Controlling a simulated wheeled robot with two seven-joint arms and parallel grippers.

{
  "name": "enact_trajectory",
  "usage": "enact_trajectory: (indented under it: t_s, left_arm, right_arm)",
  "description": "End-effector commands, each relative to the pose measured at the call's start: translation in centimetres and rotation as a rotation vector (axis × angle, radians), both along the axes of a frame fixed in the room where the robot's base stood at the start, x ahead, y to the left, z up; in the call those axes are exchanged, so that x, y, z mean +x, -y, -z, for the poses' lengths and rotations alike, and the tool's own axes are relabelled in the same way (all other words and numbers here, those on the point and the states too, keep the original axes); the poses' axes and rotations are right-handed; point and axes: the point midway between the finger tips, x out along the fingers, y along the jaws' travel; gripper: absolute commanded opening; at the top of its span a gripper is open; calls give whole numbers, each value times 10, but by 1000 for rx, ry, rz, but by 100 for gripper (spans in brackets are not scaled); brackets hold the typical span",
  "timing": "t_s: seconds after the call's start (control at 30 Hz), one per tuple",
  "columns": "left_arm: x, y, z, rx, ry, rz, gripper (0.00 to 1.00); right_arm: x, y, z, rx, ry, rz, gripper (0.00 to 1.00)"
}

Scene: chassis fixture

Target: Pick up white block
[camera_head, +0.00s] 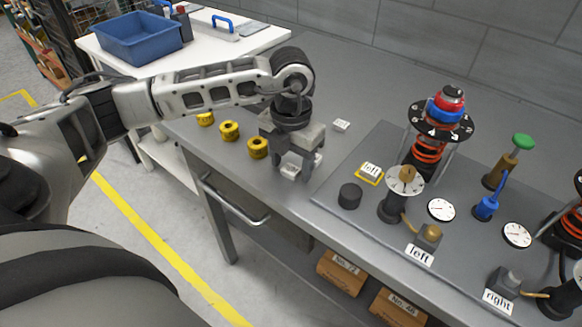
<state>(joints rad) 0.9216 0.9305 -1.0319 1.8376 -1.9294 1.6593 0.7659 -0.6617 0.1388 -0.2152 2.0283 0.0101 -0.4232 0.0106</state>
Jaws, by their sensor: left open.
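My left gripper (299,168) points down over the bench, to the left of the block and nearer the front edge. Its jaws are open and apart from the block. I cannot clearly tell whether anything lies between the fingers. My right gripper is not in view.
Several yellow rings (229,131) stand left of my left gripper. The fixture plate (378,142) carries a black cylinder (350,196), gauges (441,209), a tall red-and-black spring assembly (430,142) and a blue lever (486,207). A blue bin (140,44) sits on a white table behind.

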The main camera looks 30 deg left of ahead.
Motion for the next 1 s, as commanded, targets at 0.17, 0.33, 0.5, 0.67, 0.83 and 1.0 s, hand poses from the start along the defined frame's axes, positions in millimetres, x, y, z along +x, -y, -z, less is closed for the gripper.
enact_trajectory:
  t_s: [0.17, 0.33, 0.5, 0.67, 0.83, 1.0]
  left_arm:
    - [0, 0, 3, 1, 1, 0, 56]
    - [0, 0, 3, 0, 1, 0, 34]
    - [0, 0, 3, 0, 1, 0, 8]
    - [0, 0, 3, 0, 1, 0, 8]
    - [1, 0, -2, 0, 3, 0, 8]
    - [1, 0, -20, -1, 6, 1, 8]
  right_arm:
    - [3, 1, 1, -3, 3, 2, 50]
    - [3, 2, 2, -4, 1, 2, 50]
    - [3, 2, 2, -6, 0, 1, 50]
    - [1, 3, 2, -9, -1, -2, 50]
    - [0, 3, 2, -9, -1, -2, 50]
    - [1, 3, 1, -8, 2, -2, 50]
